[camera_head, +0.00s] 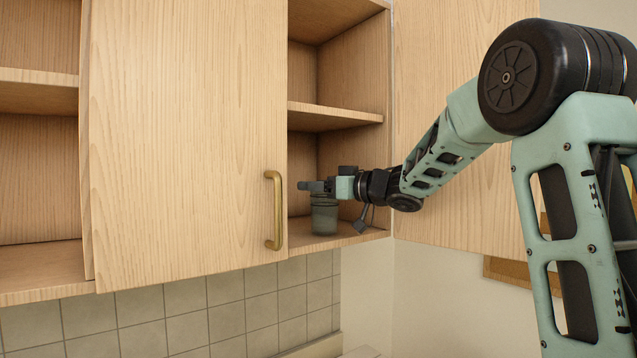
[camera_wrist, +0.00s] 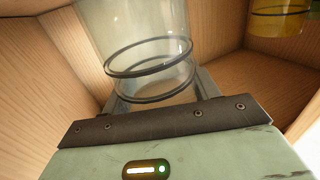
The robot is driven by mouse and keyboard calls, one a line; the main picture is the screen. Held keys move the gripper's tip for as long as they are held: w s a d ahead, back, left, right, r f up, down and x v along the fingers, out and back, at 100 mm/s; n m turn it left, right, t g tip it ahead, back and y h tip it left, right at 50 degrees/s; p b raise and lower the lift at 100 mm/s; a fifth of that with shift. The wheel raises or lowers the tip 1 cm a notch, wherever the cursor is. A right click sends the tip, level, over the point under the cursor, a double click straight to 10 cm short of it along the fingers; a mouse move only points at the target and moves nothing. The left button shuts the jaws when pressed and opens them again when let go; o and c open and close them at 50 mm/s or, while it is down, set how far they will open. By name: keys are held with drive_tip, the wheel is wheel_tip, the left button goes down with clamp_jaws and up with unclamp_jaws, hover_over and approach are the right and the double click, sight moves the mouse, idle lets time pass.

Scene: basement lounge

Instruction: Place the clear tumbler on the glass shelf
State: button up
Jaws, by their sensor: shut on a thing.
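The clear tumbler (camera_head: 324,217) is upright inside the open section of the wall cabinet, over its bottom board (camera_head: 340,238). I cannot tell whether its base touches the board. In the wrist view the tumbler (camera_wrist: 146,62) is see-through with dark rings, between my fingers. My gripper (camera_head: 316,187) is shut on the tumbler near its top. The shelves I see are wooden; no glass shelf can be made out.
A closed wooden door (camera_head: 185,140) with a brass handle (camera_head: 274,210) stands just left of my gripper. A middle shelf (camera_head: 330,116) is above it. A yellow glass (camera_wrist: 280,20) stands in the wrist view's upper right. Another open door (camera_head: 465,150) is behind my arm.

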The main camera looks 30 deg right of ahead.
drive_tip(key=shift+f, duration=0.15)
drive_tip(key=o, duration=1.5)
drive_tip(key=b+v, duration=0.4)
drive_tip(key=v, duration=0.8)
